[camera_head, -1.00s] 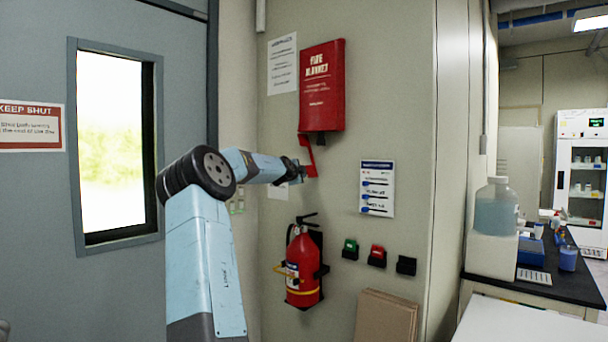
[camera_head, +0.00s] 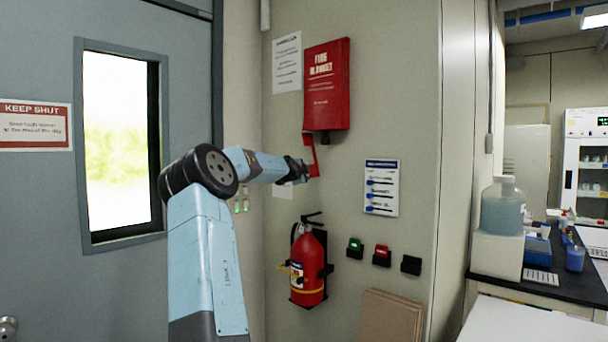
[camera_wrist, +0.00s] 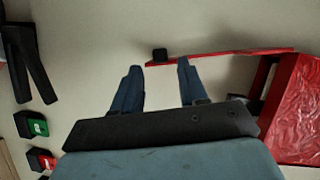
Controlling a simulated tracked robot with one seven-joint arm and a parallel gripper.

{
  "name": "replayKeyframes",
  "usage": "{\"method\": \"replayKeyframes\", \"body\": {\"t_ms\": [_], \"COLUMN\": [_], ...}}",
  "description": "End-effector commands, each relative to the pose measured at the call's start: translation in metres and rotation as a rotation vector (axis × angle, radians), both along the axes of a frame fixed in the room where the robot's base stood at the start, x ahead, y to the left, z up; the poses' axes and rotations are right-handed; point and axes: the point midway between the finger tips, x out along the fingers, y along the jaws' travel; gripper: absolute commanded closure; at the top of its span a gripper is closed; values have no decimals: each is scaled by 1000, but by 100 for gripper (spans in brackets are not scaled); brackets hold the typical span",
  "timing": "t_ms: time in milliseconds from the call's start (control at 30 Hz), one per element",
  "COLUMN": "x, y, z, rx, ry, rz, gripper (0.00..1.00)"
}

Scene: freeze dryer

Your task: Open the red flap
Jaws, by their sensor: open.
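The red flap (camera_head: 311,155) is a thin red plate hanging down from the underside of the red fire blanket box (camera_head: 327,88) on the wall. In the wrist view the flap (camera_wrist: 225,54) stretches from the box (camera_wrist: 295,108) across the front of my fingertips, with a small black block near its free end. My gripper (camera_head: 304,172) is at the flap's lower end.
A fire extinguisher (camera_head: 308,265) hangs below my gripper. Small green (camera_head: 355,247), red (camera_head: 382,255) and black (camera_head: 411,265) boxes sit on the wall to its right. A blue-and-white sign (camera_head: 381,187) is right of the gripper. A grey door (camera_head: 30,215) stands at left.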

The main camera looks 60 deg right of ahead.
Motion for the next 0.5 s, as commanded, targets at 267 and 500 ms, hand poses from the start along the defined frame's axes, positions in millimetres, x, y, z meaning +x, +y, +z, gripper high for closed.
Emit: {"method": "replayKeyframes", "body": {"t_ms": [267,500], "x": [-4,-11], "y": [26,52], "z": [2,5], "rx": [2,1], "ry": [-1,-1], "rz": [2,2], "gripper": [57,57]}}
